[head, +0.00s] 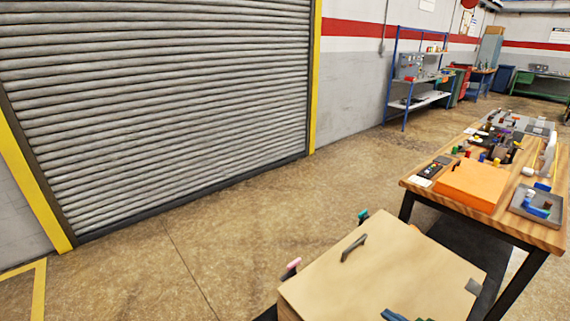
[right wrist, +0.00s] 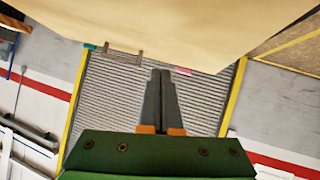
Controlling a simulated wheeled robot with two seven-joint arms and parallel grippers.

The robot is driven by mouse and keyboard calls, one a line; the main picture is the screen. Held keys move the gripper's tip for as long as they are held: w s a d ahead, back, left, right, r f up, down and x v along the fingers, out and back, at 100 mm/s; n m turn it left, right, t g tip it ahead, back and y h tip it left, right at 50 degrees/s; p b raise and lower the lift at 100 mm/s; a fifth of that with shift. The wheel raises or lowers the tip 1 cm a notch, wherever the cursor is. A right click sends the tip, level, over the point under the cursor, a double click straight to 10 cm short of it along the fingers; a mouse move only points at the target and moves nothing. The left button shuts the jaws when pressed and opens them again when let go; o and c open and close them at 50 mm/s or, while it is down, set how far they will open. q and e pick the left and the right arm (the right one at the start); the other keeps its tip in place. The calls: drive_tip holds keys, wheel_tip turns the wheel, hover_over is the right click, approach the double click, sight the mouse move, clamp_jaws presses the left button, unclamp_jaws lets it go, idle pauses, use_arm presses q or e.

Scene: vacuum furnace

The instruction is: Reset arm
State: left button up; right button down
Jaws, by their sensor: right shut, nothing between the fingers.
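My right gripper (right wrist: 161,75) shows in the right wrist view with its two dark fingers together and nothing between them. Its green housing fills the bottom of that view. In the head view only a small blue and green part of it (head: 396,316) shows at the bottom edge, over the near side of a beige box (head: 400,265). The box top also fills the top of the right wrist view (right wrist: 160,25). A dark handle (head: 354,247) lies on the box top. My left gripper is not in view.
A wooden table (head: 415,185) with an orange box (head: 470,184), a grey tray (head: 520,208) and several small items stands right of the beige box. Pink (head: 292,266) and green (head: 363,214) pieces stick out at its edge. Floor toward the roller shutter (head: 170,100) is clear.

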drive_tip(key=s+d+f+h, duration=0.1)
drive_tip(key=d, duration=0.2)
drive_tip(key=d+f+h, duration=0.1)
drive_tip(key=d, duration=0.2)
drive_tip(key=s+d+f+h, duration=0.1)
drive_tip(key=d, duration=0.2)
drive_tip(key=shift+s+f, duration=0.3)
drive_tip(key=shift+s, duration=0.05)
drive_tip(key=s+d+f+m+g+h, duration=0.2)
drive_tip(key=s+d+g+h, duration=0.7)
drive_tip(key=s+d, duration=1.85)
drive_tip(key=s+a+f+y, duration=0.1)
drive_tip(key=s+a+f, duration=0.2)
drive_tip(key=a+f, duration=0.45)
drive_tip(key=s+a+f+y, duration=0.1)
drive_tip(key=s+a+f, duration=0.2)
drive_tip(key=a+f, duration=0.45)
drive_tip(key=s+a+f+m+y, duration=0.1)
drive_tip(key=a+f+y, duration=0.1)
drive_tip(key=a, duration=1.2)
drive_tip(key=a+f+m+g+y, duration=0.1)
drive_tip(key=a+f+y, duration=0.2)
drive_tip(key=a, duration=1.2)
drive_tip(key=shift+s+f+m, duration=0.4)
drive_tip(key=shift+f, duration=0.25)
